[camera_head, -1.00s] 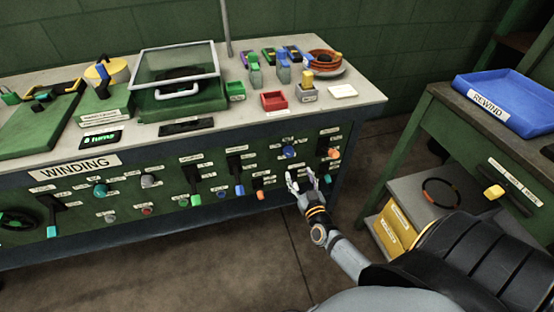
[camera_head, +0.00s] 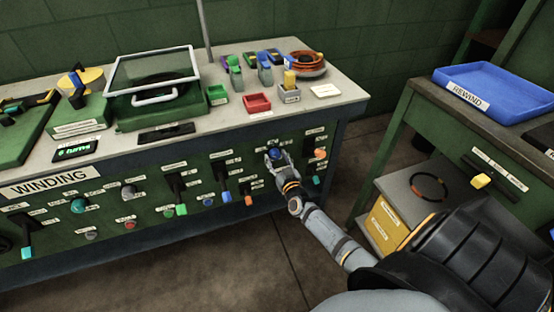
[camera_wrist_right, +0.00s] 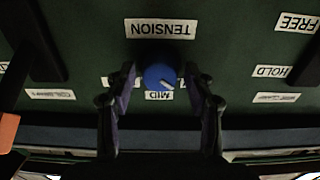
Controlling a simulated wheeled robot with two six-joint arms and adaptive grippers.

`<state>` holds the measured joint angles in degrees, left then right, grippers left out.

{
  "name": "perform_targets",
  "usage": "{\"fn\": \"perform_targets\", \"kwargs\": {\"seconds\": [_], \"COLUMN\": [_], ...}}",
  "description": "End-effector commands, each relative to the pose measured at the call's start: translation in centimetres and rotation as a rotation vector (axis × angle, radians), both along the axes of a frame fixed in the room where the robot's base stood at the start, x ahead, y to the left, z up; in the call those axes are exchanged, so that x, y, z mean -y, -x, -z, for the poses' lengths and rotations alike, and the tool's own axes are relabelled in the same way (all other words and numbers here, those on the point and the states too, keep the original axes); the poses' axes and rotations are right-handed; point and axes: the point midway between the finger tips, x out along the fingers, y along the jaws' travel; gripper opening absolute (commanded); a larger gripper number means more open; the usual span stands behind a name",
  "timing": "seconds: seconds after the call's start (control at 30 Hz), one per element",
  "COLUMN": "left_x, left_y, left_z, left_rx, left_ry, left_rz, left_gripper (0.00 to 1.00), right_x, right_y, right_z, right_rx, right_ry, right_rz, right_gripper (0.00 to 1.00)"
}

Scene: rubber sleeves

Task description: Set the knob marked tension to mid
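The blue tension knob (camera_wrist_right: 160,76) sits on the green front panel, under an upside-down TENSION label (camera_wrist_right: 160,28) in the right wrist view. Its white pointer mark points down and to the right, just right of the MID label (camera_wrist_right: 158,96). In the head view the knob (camera_head: 274,152) is at the panel's upper right. My right gripper (camera_head: 276,160) is at the knob. Its fingers (camera_wrist_right: 160,82) stand open on either side of it, with small gaps showing. My left gripper is not in view.
A HOLD label (camera_wrist_right: 271,71) and a FREE label (camera_wrist_right: 297,22) are on the panel beside the knob. A second table with a blue tray (camera_head: 505,88) stands at the right.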

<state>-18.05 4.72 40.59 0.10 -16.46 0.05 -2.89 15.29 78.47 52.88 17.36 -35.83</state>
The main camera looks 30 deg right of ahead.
Motion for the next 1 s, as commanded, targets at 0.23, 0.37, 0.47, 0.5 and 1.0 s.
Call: {"fn": "perform_targets", "kwargs": {"seconds": [0.23, 0.37, 0.47, 0.5, 1.0], "left_x": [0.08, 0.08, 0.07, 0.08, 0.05], "left_y": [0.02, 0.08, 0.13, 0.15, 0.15], "left_z": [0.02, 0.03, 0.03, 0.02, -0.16], "left_rx": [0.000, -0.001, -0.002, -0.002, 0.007], "left_ry": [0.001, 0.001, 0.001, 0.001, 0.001], "left_rz": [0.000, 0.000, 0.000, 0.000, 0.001], "left_gripper": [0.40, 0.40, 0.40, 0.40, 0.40], "right_x": [0.00, -0.01, -0.02, -0.02, -0.01], "right_y": [0.02, 0.03, 0.03, 0.03, 0.05], "right_z": [0.01, 0.01, 0.01, 0.01, 0.06], "right_rx": [0.000, 0.000, 0.002, 0.003, 0.076], "right_ry": [0.000, 0.000, -0.008, -0.014, -0.327], "right_rz": [0.000, 0.000, 0.000, 0.000, 0.000], "right_gripper": [0.14, 0.06, 0.06, 0.06, 0.06]}}
